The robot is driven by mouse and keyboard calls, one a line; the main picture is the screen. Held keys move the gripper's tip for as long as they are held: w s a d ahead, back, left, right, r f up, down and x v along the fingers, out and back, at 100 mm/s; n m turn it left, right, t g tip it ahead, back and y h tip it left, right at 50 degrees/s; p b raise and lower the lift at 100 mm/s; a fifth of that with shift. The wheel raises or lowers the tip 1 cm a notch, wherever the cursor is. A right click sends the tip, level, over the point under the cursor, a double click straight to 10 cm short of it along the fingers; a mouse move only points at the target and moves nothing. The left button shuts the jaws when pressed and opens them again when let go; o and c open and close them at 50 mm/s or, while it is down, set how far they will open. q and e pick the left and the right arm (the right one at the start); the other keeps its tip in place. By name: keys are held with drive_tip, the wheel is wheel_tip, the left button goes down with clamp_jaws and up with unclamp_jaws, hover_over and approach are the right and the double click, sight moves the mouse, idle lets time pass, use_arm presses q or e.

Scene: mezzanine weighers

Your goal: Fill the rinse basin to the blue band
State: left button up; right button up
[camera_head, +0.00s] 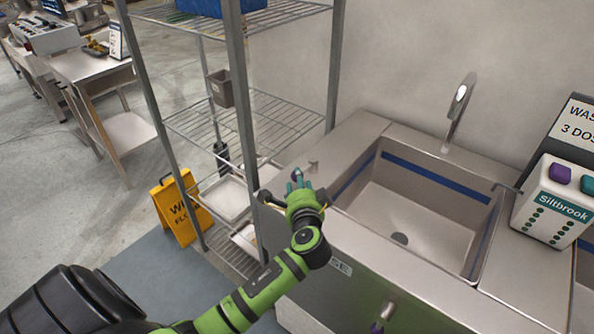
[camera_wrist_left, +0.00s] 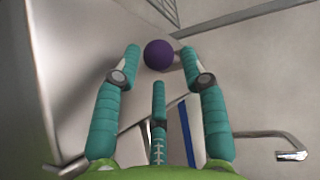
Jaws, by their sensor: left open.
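The rinse basin (camera_head: 415,215) is a steel sink with a blue band (camera_head: 436,178) around its inner wall. My left gripper (camera_head: 297,183) is open at the sink's left rim. A purple round knob (camera_wrist_left: 158,54) lies between and just beyond its teal fingertips (camera_wrist_left: 158,62) in the left wrist view. I cannot tell whether they touch. The knob is partly hidden in the head view (camera_head: 295,173). My right gripper is out of view.
A wire shelf rack (camera_head: 240,120) stands close left of the sink. A yellow wet-floor sign (camera_head: 180,208) stands beside it. A Siltbrook dispenser (camera_head: 553,203) with purple and teal buttons sits right of the basin. A metal fitting (camera_head: 387,311) sticks out of the sink's front.

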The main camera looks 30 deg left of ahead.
sight(304, 170)
use_arm(q)
drive_tip(key=x, duration=0.3)
drive_tip(key=shift+w+a+f, duration=0.2)
drive_tip(key=shift+w+a, duration=0.05)
drive_tip(key=shift+w, duration=0.05)
clamp_jaws()
drive_tip(key=n+g+y+b, duration=0.1)
drive_tip(key=d+n+g+y+b, duration=0.1)
drive_tip(key=b, duration=0.1)
drive_tip(key=d+n+g+y+b, duration=0.1)
drive_tip(key=n+g, duration=0.1)
drive_tip(key=shift+w+d+f+b, duration=0.25)
drive_tip(key=shift+b, duration=0.15)
drive_tip(key=shift+d+r+n+g+y, duration=0.1)
drive_tip(key=shift+d+n+g+y, duration=0.05)
drive_tip(key=shift+n+g+y, duration=0.2)
drive_tip(key=shift+r+g, duration=0.15)
drive_tip(key=shift+g, duration=0.1)
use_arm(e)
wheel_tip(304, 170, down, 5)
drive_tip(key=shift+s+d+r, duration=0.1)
use_arm(q)
unclamp_jaws()
